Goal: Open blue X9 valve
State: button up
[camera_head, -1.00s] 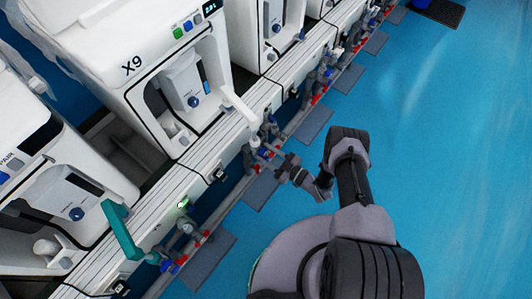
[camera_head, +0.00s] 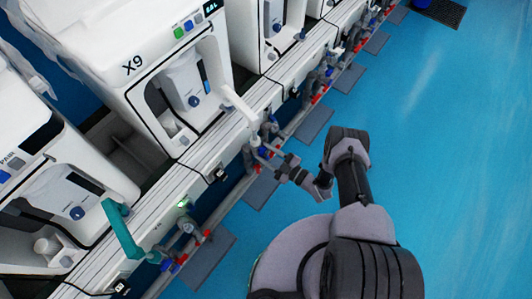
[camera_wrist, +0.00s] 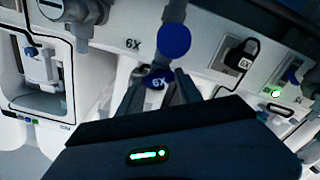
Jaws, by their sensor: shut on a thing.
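The blue X9 valve (camera_wrist: 156,82) shows in the wrist view as a small blue handle marked X9, upside down in that picture. My gripper (camera_wrist: 157,90) is shut on it, with one dark finger on each side. In the head view my gripper (camera_head: 271,155) reaches the pipework in front of the white machine marked X9 (camera_head: 133,66); the handle there is small and partly hidden by the fingers. A larger round blue part (camera_wrist: 168,41) sits on the grey pipe close to the valve in the wrist view.
Similar pipework with red and blue parts runs along the row of machines. A teal lever (camera_head: 121,232) and a white lever (camera_head: 240,103) stick out from the bench. Grey mats (camera_head: 313,124) lie below. The blue floor to the right is clear.

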jog(key=o, duration=1.4)
jog(key=p+v, duration=0.3)
jog(key=v, duration=1.4)
jog(key=shift+s+d+f, duration=0.1)
jog(key=shift+s+d, duration=0.05)
jog(key=shift+d, duration=0.05)
jog(key=shift+c, duration=0.3)
